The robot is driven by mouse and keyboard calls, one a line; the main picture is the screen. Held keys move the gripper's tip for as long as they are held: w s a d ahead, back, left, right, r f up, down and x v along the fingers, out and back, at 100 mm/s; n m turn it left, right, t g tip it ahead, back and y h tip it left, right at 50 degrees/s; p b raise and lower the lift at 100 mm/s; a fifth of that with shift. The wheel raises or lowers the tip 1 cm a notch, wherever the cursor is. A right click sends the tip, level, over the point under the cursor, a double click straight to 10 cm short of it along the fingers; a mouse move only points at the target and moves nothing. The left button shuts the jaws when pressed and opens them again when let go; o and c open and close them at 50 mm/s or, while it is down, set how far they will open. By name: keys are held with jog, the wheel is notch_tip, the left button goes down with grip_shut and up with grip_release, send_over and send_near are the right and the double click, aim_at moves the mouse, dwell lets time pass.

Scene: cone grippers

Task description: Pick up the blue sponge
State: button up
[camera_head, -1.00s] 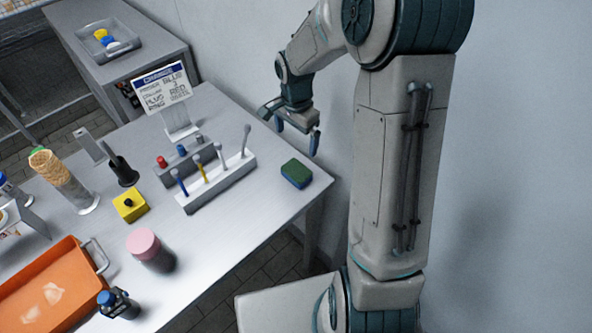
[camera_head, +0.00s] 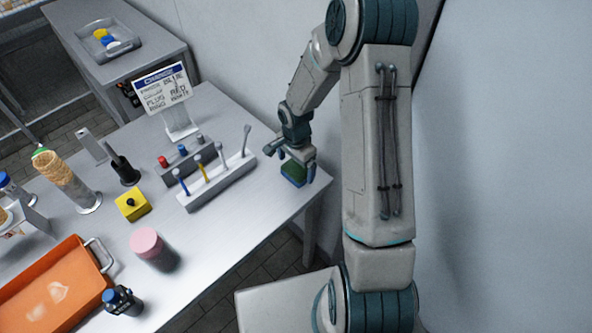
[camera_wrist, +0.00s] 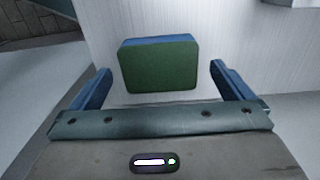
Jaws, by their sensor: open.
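The blue sponge (camera_head: 293,173) has a green top layer and lies on the grey table near its right edge. In the wrist view the sponge (camera_wrist: 159,66) shows its green face, with a blue band along the far side, between my two fingers and a little beyond them. My gripper (camera_wrist: 160,80) is open, with a clear gap between each finger and the sponge. In the head view my gripper (camera_head: 296,160) is right over the sponge and partly covers it.
A white rack (camera_head: 218,182) with several upright tools stands left of the sponge. A sign (camera_head: 161,88), a yellow block (camera_head: 132,204), a pink-lidded jar (camera_head: 150,248) and an orange tray (camera_head: 50,285) are farther left. A wall rises behind the table.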

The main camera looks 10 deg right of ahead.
aim_at(296, 169)
jog(key=shift+f, duration=1.25)
jog(key=c, duration=1)
jog(key=shift+c, duration=0.3)
jog(key=shift+r, duration=0.1)
notch_tip(296, 169, up, 10)
jog(key=shift+f+b, duration=0.1)
jog(key=shift+b, duration=0.55)
